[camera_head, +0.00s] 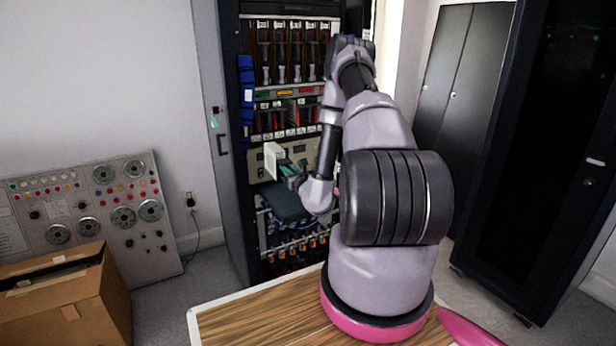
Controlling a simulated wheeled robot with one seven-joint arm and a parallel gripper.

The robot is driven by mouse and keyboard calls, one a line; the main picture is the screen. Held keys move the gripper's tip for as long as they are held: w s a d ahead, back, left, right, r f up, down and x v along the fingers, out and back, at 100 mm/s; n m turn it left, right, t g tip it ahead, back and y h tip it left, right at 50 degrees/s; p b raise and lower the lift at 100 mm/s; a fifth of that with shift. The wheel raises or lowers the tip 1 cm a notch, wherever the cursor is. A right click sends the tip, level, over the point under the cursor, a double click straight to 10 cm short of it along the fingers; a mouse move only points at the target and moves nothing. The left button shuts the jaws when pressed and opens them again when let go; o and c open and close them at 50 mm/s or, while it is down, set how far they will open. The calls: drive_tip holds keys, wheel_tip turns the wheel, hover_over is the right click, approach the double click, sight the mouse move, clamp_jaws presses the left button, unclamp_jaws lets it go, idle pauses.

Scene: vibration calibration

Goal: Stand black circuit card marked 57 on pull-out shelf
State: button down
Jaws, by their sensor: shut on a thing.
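My gripper (295,177) is in front of the rack, small and partly hidden by its own wrist. It is shut on a card (273,160) with a pale, upright end plate; a dark green-edged part shows between the plate and the gripper. The number on it cannot be read from here, and its lower edge is hard to make out. The dark pull-out shelf (287,205) sticks out of the rack just below the gripper. The held card appears above the shelf; whether it touches cannot be told.
The open rack (292,90) holds several rows of modules above the shelf, with cables below. A blue item (247,95) hangs at its left side. A cardboard box (65,300) and a control console (100,205) stand left. A dark cabinet (545,150) stands right.

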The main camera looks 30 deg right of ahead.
drive_tip(key=shift+n+y, duration=0.3)
drive_tip(key=shift+w+d+f, duration=0.35)
drive_tip(key=shift+d+f, duration=0.95)
drive_tip(key=shift+f, duration=0.7)
drive_tip(key=shift+w+d+f, duration=0.35)
drive_tip(key=shift+d+f, duration=1)
drive_tip(key=shift+f, duration=0.7)
drive_tip(key=shift+w+d+f, duration=0.35)
drive_tip(key=shift+d+f, duration=0.95)
drive_tip(key=shift+f, duration=1.25)
drive_tip(key=c, duration=0.7)
unclamp_jaws()
drive_tip(key=shift+s, duration=0.15)
